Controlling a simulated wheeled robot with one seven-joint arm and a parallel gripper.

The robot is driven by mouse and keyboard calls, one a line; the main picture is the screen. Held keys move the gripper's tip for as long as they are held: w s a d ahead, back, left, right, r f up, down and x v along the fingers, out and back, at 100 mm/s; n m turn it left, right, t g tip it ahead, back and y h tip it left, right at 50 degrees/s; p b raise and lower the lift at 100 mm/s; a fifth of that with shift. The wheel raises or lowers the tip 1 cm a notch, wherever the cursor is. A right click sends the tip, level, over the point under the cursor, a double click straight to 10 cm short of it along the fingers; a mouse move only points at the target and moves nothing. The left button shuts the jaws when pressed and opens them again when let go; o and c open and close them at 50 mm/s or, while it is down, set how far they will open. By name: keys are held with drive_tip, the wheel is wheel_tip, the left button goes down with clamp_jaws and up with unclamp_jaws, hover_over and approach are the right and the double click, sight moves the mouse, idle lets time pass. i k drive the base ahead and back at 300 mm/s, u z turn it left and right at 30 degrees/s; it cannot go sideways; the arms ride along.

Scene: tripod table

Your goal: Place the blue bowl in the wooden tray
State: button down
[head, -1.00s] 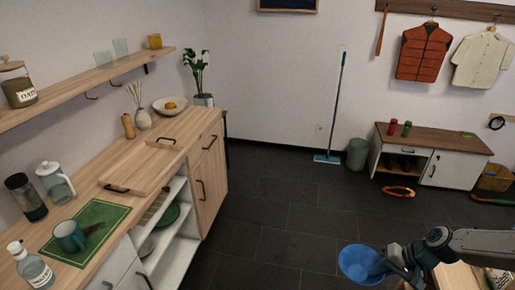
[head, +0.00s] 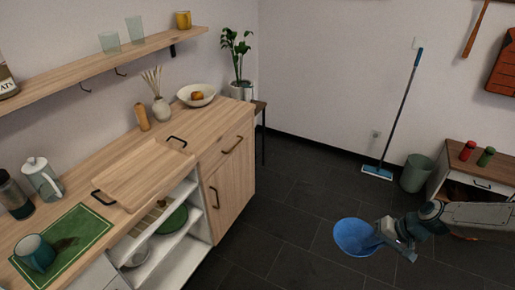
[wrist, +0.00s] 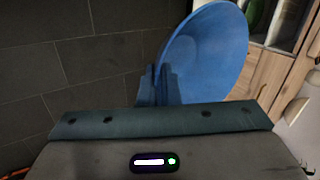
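The blue bowl (head: 352,238) is held out over the dark floor at the lower right of the head view, tilted with its hollow showing. My gripper (head: 384,238) is shut on the bowl's near rim. In the wrist view the bowl (wrist: 212,50) rises beyond my gripper (wrist: 163,84), whose fingers pinch its edge. The wooden tray (head: 148,176) lies on the wooden counter at the left, with a dark handle at each end. It looks empty. The bowl is well apart from the tray, off to its right.
On the counter stand a green mat (head: 65,245) with a teal mug (head: 36,252), a glass pitcher (head: 42,180), a reed-diffuser vase (head: 161,110) and a fruit bowl (head: 196,95). A wall shelf (head: 90,66) overhangs the counter's back. Open floor lies between counter and bowl.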

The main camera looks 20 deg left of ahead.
sight(159, 161)
drive_tip(key=u, duration=0.6)
drive_tip(key=i, duration=0.75)
drive_tip(key=u, duration=0.85)
